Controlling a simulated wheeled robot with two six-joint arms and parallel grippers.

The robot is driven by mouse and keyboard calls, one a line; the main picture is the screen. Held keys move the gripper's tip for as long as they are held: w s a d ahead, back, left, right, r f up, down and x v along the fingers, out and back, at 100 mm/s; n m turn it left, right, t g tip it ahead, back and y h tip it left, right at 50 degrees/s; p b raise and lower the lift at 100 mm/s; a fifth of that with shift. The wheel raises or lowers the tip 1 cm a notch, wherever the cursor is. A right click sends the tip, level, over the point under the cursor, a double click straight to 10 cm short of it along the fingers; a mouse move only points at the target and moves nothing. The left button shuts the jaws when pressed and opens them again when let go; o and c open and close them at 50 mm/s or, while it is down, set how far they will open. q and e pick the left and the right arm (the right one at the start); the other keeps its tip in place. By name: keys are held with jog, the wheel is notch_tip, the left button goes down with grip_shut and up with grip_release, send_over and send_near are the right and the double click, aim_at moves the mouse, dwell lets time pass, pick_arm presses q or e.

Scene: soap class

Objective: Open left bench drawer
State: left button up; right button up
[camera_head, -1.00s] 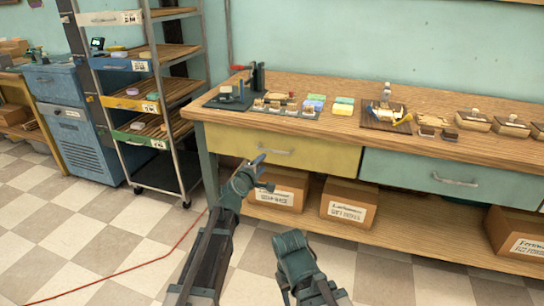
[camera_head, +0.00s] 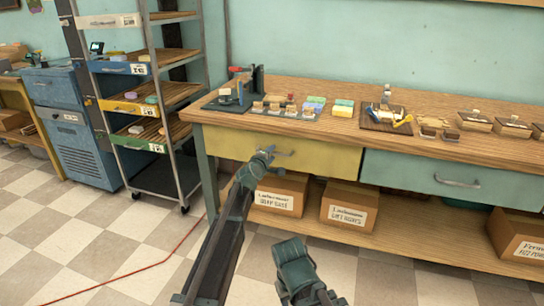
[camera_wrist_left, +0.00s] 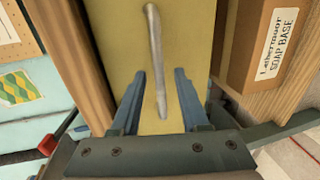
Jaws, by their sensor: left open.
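The left bench drawer (camera_head: 225,144) has a yellow front and is closed under the wooden bench top. Its metal bar handle (camera_head: 280,153) shows just right of my left gripper (camera_head: 268,151) in the head view. In the left wrist view the handle (camera_wrist_left: 156,60) runs lengthwise, its lower end between the two open blue fingers of my left gripper (camera_wrist_left: 160,98). The fingers stand apart from the handle on both sides. My right arm (camera_head: 296,272) is low in the head view; its fingers cannot be made out.
A teal drawer (camera_head: 440,178) with its own handle is on the right. The bench top (camera_head: 350,125) carries soap bars, stamps and a small press. Cardboard boxes (camera_head: 348,205) stand on the lower shelf. A wheeled rack (camera_head: 160,180) stands left of the bench. A red cable crosses the floor.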

pick_arm(q)
jog(key=shift+w+d+f, duration=0.1)
jog(key=shift+w+d, duration=0.1)
jog(key=shift+w, duration=0.35)
grip_shut()
dwell(1.1)
